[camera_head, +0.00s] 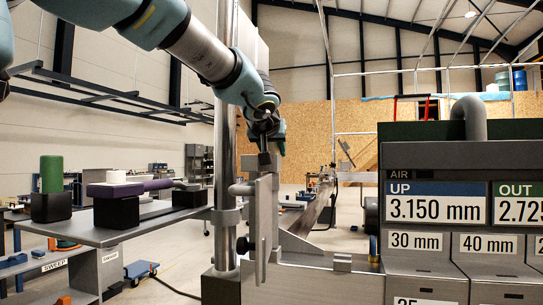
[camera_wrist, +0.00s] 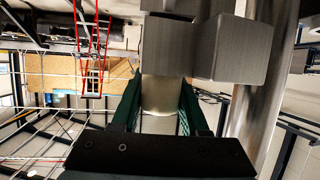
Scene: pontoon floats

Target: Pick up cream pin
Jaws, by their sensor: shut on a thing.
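The cream pin (camera_wrist: 158,95) is a pale cylinder between the two green-padded fingers of my gripper (camera_wrist: 160,88) in the wrist view. My gripper is shut on it. A grey metal block (camera_wrist: 235,48) lies close beyond the fingertips and covers the pin's far end, so I cannot tell whether the pin is in it or apart from it. In the head view my gripper (camera_head: 265,138) points down, just above an upright metal bracket (camera_head: 264,168). The pin cannot be made out there.
A vertical steel post (camera_head: 227,130) stands close left of my gripper. A grey gauge panel (camera_head: 460,215) with number plates is at the right. A side table (camera_head: 130,232) at the left bears a green cylinder (camera_head: 51,174) on a black block and a purple part (camera_head: 128,187).

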